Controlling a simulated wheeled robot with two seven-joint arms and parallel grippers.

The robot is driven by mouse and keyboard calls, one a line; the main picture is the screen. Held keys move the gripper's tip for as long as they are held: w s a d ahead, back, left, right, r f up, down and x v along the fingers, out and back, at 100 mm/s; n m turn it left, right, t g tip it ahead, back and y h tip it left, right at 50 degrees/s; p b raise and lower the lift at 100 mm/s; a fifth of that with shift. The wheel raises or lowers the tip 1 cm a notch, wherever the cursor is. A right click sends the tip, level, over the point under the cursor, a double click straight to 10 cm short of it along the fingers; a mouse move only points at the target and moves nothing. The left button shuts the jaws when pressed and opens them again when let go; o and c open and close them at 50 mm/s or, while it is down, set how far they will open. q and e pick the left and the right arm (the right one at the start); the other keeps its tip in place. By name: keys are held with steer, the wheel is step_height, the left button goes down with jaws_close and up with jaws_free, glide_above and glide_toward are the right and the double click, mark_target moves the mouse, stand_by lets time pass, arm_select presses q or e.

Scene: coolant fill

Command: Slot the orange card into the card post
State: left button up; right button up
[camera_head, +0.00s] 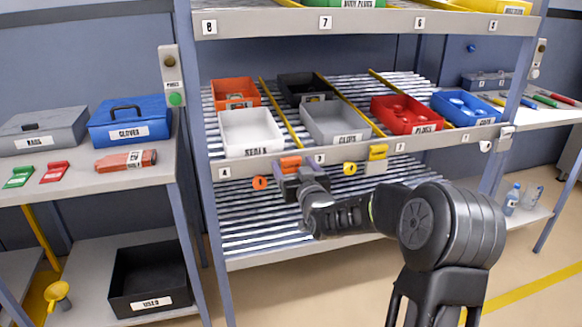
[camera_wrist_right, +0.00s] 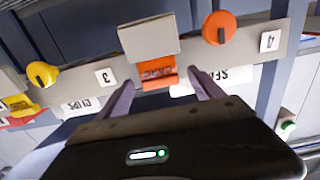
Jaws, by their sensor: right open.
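The orange card (camera_head: 290,162) sits at the front edge of the rack's shelf, in a pale holder (camera_wrist_right: 148,38) that shows in the right wrist view. The card also shows there (camera_wrist_right: 157,72), with dark lettering. My right gripper (camera_head: 300,180) is in front of the card and partly covers it. In the wrist view its open fingers (camera_wrist_right: 162,80) reach toward the card, one to each side, with gaps visible. A pale box with a green disc (camera_head: 170,68) on the left upright may be the card post; I cannot tell. My left gripper is not in view.
A white bin (camera_head: 250,130) and grey bin (camera_head: 335,122) stand just above. Green (camera_head: 19,177) and red cards (camera_head: 55,172) lie on the left table.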

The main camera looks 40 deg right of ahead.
stand_by(0.6)
steer(key=c, duration=1.4)
step_height(320, 180, up, 10)
steer(key=shift+p, duration=0.4)
